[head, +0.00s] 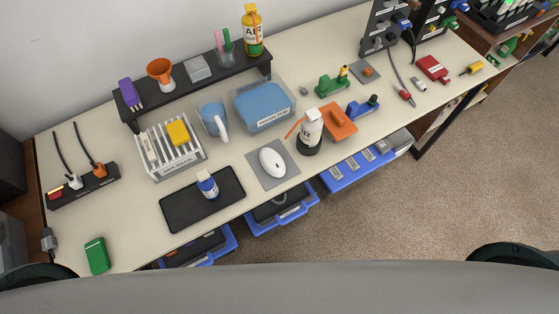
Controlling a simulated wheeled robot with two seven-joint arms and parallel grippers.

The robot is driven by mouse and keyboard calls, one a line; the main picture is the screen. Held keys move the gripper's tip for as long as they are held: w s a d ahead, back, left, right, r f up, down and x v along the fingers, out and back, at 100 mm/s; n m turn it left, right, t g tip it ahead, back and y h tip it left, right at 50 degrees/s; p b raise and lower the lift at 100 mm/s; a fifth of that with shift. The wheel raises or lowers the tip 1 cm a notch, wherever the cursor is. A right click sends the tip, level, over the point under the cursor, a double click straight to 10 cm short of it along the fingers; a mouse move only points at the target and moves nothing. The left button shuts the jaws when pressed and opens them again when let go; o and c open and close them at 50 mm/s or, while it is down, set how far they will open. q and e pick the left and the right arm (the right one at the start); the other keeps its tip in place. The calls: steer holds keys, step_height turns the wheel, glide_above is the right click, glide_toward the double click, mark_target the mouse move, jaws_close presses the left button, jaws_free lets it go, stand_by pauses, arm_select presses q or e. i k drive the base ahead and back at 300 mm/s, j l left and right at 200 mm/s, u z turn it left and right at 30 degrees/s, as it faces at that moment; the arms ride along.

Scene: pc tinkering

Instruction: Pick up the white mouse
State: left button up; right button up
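The white mouse (272,162) lies on a grey square mouse pad (258,179) near the front edge of the table, around the middle of the head view. Nothing covers it. Neither of my grippers shows in the head view, so I cannot tell whether they are open or shut. Only parts of my own body show along the bottom.
Left of the pad is a black mat (175,211) with a blue and white bottle (207,185). Right of it stands a white bottle (311,127) on a dark base. Blue drawers (285,216) sit below the edge.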

mark_target(274, 164)
steer(key=l+u, duration=0.1)
steer(key=u, duration=0.25)
steer(key=l+u, duration=0.15)
steer(key=u, duration=0.25)
steer(key=l+u, duration=0.2)
steer(key=l, duration=0.15)
steer(key=k+l+u, duration=0.2)
steer(key=l, duration=0.15)
steer(key=l+u, duration=0.15)
steer(key=l, duration=0.25)
steer(key=k+l+u, duration=0.2)
steer(key=k+l, duration=0.1)
steer(key=l, duration=0.25)
steer(key=k+l, duration=0.1)
steer(key=l, duration=0.25)
steer(key=k+l, duration=0.15)
steer(key=l, duration=0.15)
steer(key=k+l, duration=0.1)
steer(key=l, duration=0.25)
steer(key=u, duration=0.05)
